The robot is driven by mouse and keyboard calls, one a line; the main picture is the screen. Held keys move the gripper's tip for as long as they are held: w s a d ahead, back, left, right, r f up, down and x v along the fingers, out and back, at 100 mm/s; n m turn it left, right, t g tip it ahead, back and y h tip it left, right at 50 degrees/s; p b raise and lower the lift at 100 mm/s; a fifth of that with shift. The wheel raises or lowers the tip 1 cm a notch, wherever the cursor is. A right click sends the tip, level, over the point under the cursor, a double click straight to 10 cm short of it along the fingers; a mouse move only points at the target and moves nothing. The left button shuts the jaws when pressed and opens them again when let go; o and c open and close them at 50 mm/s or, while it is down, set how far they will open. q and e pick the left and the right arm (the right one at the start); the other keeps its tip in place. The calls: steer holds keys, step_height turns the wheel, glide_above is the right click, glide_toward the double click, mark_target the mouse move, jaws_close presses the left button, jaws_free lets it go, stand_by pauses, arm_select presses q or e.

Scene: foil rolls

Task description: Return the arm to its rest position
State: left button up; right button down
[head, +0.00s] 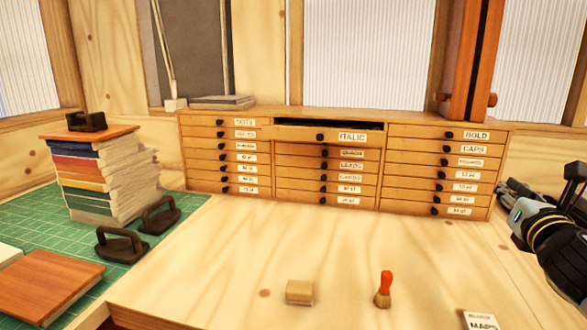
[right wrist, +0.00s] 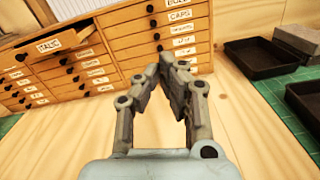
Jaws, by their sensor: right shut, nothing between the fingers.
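My right gripper (head: 513,192) is at the right edge of the head view, beside the right end of the drawer cabinet (head: 230,133). In the right wrist view its fingers (right wrist: 167,62) are closed together at the tips, with nothing between them. It is apart from the cabinet and above the wooden bench (head: 340,250). The drawer marked ITALIC (head: 300,134) stands out from the cabinet front, with a dark gap above it. It also shows in the right wrist view (right wrist: 70,47). My left gripper is not in view.
Books (head: 85,180) and dark handled tools (head: 122,245) are at left. Black trays (right wrist: 262,58) show in the right wrist view. The bench middle is clear.

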steer(key=s+a+f+m+g, duration=0.2)
steer(key=s+f+m+g, duration=0.3)
steer(key=s+m, duration=0.4)
steer(key=s+a+f+m+g, duration=0.25)
steer(key=s+f+m, duration=0.35)
steer(key=s+m, duration=0.3)
steer(key=s+a+f+m+g+y, duration=0.2)
steer(key=s+a+m+g, duration=0.15)
steer(key=s+m, duration=0.4)
steer(key=s+a+f+m+g+y, duration=0.25)
steer(key=s+a+m, duration=0.25)
steer(key=s, duration=0.5)
step_height(320, 180, down, 32)
steer(key=s+d+g+h+b, duration=0.1)
steer(key=d+g+b, duration=0.15)
steer(key=b, duration=0.65)
steer(key=s+f+b, duration=0.4)
steer(key=s+f, duration=0.6)
steer(key=f, duration=0.3)
steer(key=s+d+f+b, duration=0.1)
steer(key=s+f+b, duration=0.4)
steer(key=s+f, duration=0.4)
step_height(320, 180, down, 5)
steer(key=shift+s+d+f+g, duration=0.1)
steer(key=shift+s+d+g, duration=0.2)
steer(key=shift+s, duration=0.05)
